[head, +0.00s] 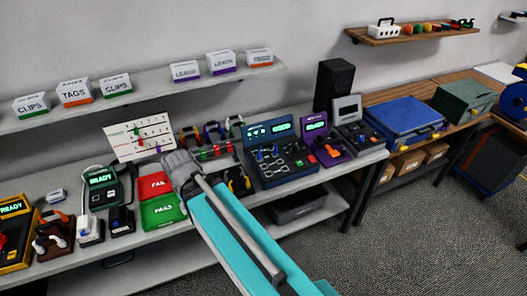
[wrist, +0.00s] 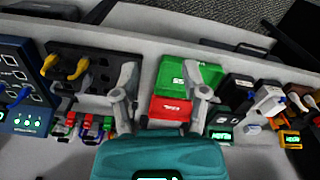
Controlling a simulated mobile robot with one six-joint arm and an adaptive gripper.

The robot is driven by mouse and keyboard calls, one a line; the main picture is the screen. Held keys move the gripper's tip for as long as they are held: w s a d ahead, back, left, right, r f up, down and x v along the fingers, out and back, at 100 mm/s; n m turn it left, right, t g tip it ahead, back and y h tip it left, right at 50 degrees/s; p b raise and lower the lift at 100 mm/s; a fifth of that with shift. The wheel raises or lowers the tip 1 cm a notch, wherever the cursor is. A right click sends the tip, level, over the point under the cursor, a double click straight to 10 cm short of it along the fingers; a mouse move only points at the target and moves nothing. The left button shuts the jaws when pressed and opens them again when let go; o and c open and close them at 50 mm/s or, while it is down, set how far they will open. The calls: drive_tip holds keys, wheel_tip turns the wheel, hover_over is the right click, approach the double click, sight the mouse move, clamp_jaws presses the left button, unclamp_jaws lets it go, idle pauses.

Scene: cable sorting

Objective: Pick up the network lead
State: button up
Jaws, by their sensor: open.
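No lead is labelled clearly enough to tell which is the network lead. A black holder (wrist: 100,58) with two yellow-ended leads (wrist: 77,67) lies left of my gripper (wrist: 163,75) in the wrist view. Beside it, several coloured leads (wrist: 88,128) in red, green, blue and yellow sit in a row. In the head view, coloured leads (head: 212,131) show at the back of the bench, right of my gripper (head: 178,165). My gripper is open and empty, its fingers apart above the red and green trays. My arm partly hides the black holder in the head view.
A red tray (head: 155,184) and a green tray (head: 162,210) sit just left of my gripper. A blue test panel (head: 280,160) and a purple one (head: 322,143) stand to the right. Chargers (head: 104,190) crowd the left. A shelf (head: 150,92) with labelled boxes overhangs the bench.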

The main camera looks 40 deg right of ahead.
drive_tip(key=shift+d, duration=0.2)
drive_tip(key=shift+o, duration=0.6)
drive_tip(key=m+g+h, duration=0.2)
drive_tip(key=m+h, duration=0.4)
drive_tip(key=m, duration=1.5)
approach(268, 144)
drive_tip(key=s+v, duration=0.1)
drive_tip(key=v, duration=0.2)
drive_tip(key=shift+w+r, duration=0.2)
drive_tip(key=shift+r, duration=0.1)
drive_tip(key=shift+f, duration=0.15)
drive_tip(key=shift+t, duration=0.3)
drive_tip(key=shift+b+x, duration=3.75)
drive_tip(key=shift+x, duration=0.4)
